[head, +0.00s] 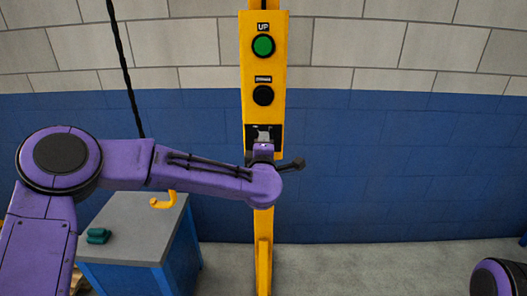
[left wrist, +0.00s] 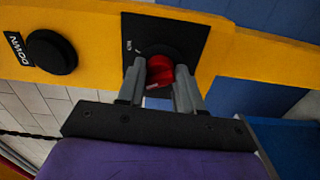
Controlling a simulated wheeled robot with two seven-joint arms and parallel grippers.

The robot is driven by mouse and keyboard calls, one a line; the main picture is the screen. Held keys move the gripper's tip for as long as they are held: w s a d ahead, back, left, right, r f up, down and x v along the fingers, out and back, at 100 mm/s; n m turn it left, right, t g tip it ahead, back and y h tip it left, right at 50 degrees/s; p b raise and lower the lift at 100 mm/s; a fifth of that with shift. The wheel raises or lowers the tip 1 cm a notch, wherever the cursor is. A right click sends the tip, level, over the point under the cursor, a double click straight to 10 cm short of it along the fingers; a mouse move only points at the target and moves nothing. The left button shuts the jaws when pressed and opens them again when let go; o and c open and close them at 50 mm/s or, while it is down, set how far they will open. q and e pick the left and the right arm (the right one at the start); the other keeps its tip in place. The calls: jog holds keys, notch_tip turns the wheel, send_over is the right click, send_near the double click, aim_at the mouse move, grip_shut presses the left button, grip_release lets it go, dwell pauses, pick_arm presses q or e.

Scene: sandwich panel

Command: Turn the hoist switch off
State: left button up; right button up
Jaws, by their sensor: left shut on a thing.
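The hoist switch is a red rotary knob (left wrist: 160,72) on a black plate (left wrist: 134,28), low on the yellow control panel (head: 250,60). My left gripper (left wrist: 161,80) has one grey finger on each side of the knob and is shut on it. White markings on the plate are too small to read. In the head view my left gripper (head: 263,137) is at the panel's lower part, just below the black button, and hides the knob. My right gripper is out of view.
Above the switch are a green UP button (head: 263,46) and a black DOWN button (head: 263,95), which also shows in the left wrist view (left wrist: 52,52). A blue cabinet (head: 125,200) with a grey top stands at the left, with a yellow hook (head: 162,203) over it.

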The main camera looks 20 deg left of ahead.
pick_arm(q)
jog(key=shift+n, duration=0.3)
dwell(0.4)
jog(key=o, duration=1)
jog(key=b+v, duration=0.3)
jog(key=v, duration=0.7)
jog(key=shift+s, duration=0.3)
